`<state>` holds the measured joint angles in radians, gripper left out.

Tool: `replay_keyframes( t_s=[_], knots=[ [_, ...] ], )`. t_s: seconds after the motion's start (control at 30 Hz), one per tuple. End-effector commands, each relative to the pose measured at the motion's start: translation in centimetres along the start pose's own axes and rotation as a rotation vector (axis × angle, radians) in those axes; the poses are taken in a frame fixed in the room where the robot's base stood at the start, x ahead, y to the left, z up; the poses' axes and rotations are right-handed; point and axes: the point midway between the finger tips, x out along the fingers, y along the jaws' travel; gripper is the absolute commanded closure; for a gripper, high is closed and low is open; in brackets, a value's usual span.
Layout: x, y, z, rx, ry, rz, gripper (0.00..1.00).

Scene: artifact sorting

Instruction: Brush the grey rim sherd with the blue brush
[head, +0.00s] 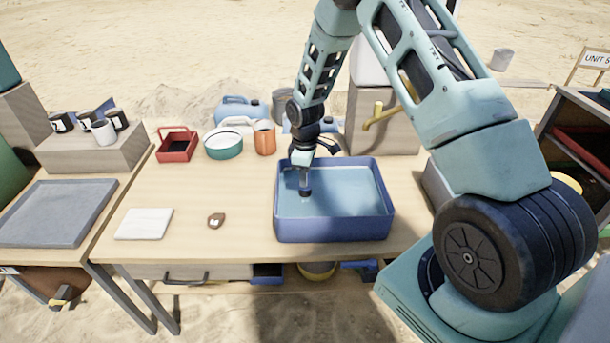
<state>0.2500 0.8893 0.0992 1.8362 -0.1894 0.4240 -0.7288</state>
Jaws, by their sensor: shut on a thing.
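My gripper (304,178) points down into the left part of a blue basin (334,228) and is shut on a small dark thing (305,192). That thing is too small and too hidden by the jaws to name. A small dark brown sherd-like piece (216,221) with a pale mark lies on the table, left of the basin and beside a white pad (144,224). I cannot make out a grey rim sherd or a blue brush for certain.
A grey tray (58,212) is on the left side table. The table (180,190) is clear around the brown piece.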

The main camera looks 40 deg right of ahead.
Motion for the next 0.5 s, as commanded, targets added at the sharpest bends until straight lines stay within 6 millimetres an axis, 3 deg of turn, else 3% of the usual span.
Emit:
replay_keyframes(
  t_s=[0.3,0.5],
  knots=[
    [-0.1,-2.0,0.5,-0.001,-0.001,-0.002,0.96],
    [-0.1,-2.0,0.5,0.0,0.0,-0.001,0.96]
  ],
)
